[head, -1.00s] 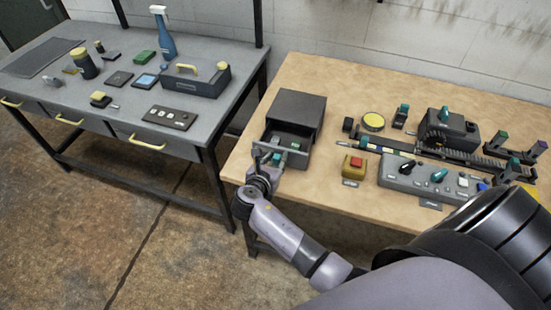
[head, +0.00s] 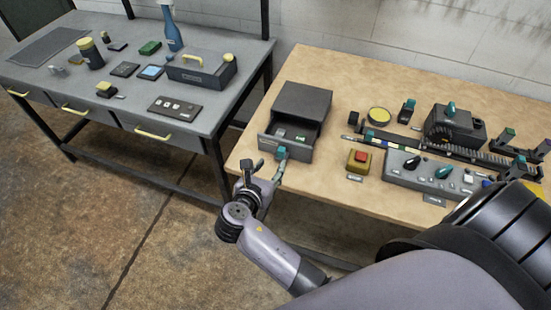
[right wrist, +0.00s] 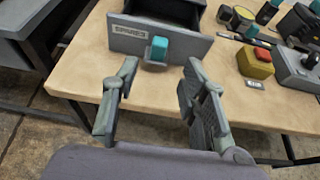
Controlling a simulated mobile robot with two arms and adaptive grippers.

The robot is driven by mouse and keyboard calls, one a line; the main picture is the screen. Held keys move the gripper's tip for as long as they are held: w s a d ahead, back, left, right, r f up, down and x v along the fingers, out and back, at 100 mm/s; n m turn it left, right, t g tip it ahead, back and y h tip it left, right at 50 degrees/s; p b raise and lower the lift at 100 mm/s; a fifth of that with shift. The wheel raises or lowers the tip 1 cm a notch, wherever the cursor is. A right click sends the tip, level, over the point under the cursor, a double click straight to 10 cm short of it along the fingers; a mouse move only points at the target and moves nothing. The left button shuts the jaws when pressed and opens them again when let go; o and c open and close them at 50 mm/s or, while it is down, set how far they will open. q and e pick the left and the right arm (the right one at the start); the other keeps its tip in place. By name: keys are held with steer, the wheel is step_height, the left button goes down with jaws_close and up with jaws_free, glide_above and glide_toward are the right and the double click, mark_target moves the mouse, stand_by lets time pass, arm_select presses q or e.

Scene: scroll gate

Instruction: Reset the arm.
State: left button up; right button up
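My right gripper (head: 268,168) is open and empty, just in front of the drawer of a dark grey cabinet (head: 303,100) on the wooden table. It also shows in the right wrist view (right wrist: 160,75), its fingers spread apart on the near side of the drawer. The drawer front (right wrist: 185,42) bears a label reading SPARES and a teal handle (right wrist: 159,48), which sits beyond the fingertips. The drawer stands open, with small green and white items (head: 284,134) inside. My left gripper is not in view.
A yellow box with a red button (head: 358,160), a grey control panel (head: 435,175) and a dark track device (head: 455,125) stand right of the drawer. A grey workbench (head: 60,75) with tools is at left.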

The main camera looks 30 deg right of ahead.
steer(key=shift+v, duration=1.15)
steer(key=s+a+f+m+g+y+b, duration=0.1)
steer(key=s+f+m+y, duration=0.15)
steer(key=f, duration=0.75)
steer(key=s+a+f+m+g+y+b, duration=0.15)
steer(key=s+f, duration=0.25)
steer(key=f, duration=0.7)
steer(key=s+f+m+g+y, duration=0.1)
steer(key=s+f+m+y, duration=0.15)
steer(key=f, duration=0.75)
arm_select(q)
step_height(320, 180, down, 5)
steer(key=b, duration=0.2)
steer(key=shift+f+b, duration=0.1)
steer(key=shift+b, duration=0.25)
arm_select(e)
steer(key=s+d+f+m+g+y, duration=0.2)
steer(key=s+f+m, duration=0.6)
steer(key=s, duration=0.6)
steer(key=s+d+f+m+g+y, duration=0.1)
steer(key=s+d+f+m+g, duration=0.1)
steer(key=s+f+m, duration=0.7)
steer(key=s+f, duration=0.2)
steer(key=s, duration=0.4)
steer(key=shift+s+d+f+y, duration=0.3)
steer(key=shift+d+y, duration=0.05)
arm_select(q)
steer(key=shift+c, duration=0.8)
arm_select(e)
steer(key=shift+c, duration=0.8)
